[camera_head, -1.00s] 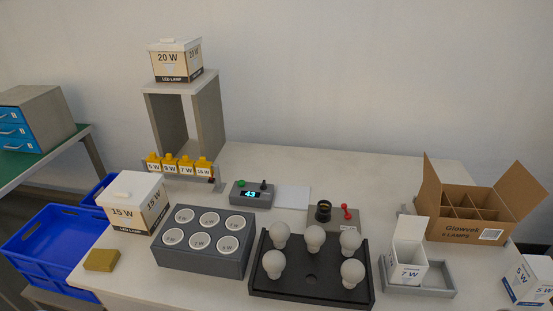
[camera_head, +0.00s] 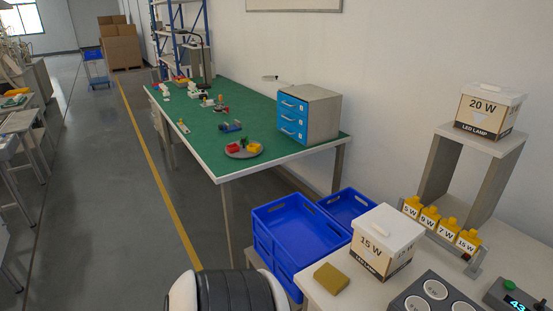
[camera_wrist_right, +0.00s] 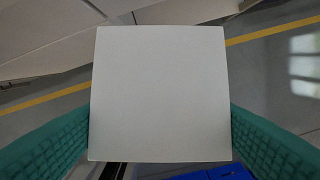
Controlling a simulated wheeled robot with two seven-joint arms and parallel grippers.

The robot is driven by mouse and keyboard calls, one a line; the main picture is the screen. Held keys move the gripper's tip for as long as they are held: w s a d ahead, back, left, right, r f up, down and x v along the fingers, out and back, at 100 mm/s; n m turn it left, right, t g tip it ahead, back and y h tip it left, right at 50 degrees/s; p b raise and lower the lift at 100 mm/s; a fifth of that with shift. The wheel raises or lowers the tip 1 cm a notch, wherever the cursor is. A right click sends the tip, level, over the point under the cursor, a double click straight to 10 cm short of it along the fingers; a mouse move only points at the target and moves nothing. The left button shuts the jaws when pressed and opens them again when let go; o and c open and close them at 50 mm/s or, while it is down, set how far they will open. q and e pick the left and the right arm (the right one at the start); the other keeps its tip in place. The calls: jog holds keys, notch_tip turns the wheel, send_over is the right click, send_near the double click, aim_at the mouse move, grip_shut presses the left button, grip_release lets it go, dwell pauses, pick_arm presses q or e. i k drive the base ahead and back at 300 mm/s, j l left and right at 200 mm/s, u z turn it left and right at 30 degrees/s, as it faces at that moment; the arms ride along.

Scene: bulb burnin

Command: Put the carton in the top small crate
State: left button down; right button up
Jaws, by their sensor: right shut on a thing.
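A plain white carton (camera_wrist_right: 160,95) fills the middle of the right wrist view, its square face toward the camera. My right gripper (camera_wrist_right: 160,125) is shut on it, with a green pad along each side. Blue crates stand left of the white table in the head view: a larger-looking front crate (camera_head: 268,248) and another crate (camera_head: 372,207) behind it to the right. The front crate looks empty, and its tall side suggests a stack. Blue also shows at the bottom of the right wrist view (camera_wrist_right: 215,174), below the carton. My left gripper is not in view.
A 15 W lamp box (camera_head: 385,240) and a tan block (camera_head: 331,279) sit at the table edge beside the crates. A green-topped bench (camera_head: 220,128) with a blue-drawer cabinet (camera_head: 308,115) stands behind. Grey floor (camera_head: 130,210) is clear to the left.

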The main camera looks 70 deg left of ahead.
aim_at(298, 237)
jog(key=k+j+u, duration=0.25)
jog(key=j, duration=1.7)
jog(key=j+u, duration=0.3)
jog(key=j, duration=1.65)
jog(key=i, duration=0.05)
